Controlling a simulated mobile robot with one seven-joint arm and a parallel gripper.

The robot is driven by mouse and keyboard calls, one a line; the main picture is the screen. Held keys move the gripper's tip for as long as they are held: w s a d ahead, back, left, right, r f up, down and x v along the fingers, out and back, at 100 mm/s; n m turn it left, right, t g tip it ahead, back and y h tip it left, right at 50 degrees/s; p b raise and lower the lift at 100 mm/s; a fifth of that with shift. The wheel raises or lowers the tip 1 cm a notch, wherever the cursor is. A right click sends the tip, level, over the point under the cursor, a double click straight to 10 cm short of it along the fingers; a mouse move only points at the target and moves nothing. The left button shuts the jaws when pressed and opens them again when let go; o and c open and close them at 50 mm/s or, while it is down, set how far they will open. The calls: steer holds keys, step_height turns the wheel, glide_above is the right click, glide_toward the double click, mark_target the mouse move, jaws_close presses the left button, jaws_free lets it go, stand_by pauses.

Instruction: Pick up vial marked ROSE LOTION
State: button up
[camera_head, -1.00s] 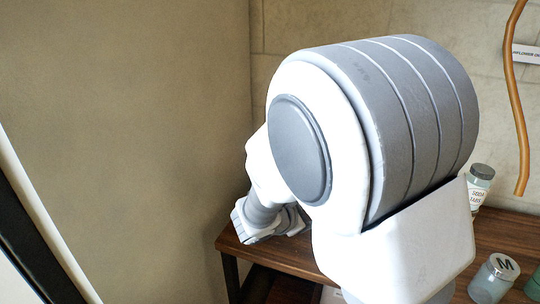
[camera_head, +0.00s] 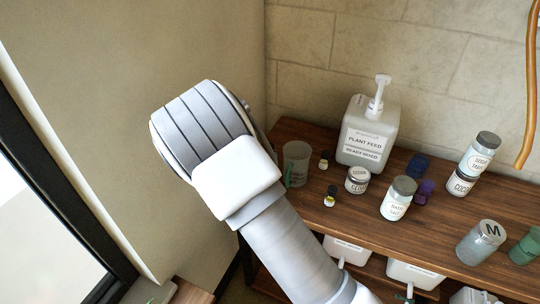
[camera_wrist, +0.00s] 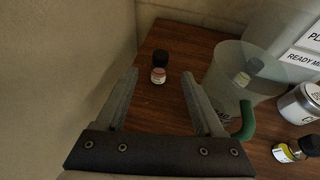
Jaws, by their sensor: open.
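In the wrist view a small vial (camera_wrist: 159,73) with a black cap and a pinkish label stands upright on the wooden shelf; its lettering is too small to read. My gripper (camera_wrist: 160,88) is open and empty. The vial shows in the gap between the fingertips, a little beyond them. In the head view my arm hides this vial and the gripper.
A clear glass cup (camera_wrist: 222,72) with a green handle stands close right of my right finger. A white jar (camera_wrist: 299,105) and a PLANT FEED pump bottle (camera_head: 368,140) stand farther right. Walls bound the shelf's left and back. Several other jars stand at right.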

mark_target(269, 148)
steer(key=x, duration=0.9)
steer(key=shift+w+d+f+b, duration=0.1)
steer(key=shift+w+f+b, duration=0.1)
steer(key=shift+b, duration=0.1)
steer(key=shift+r, duration=0.1)
jaws_close()
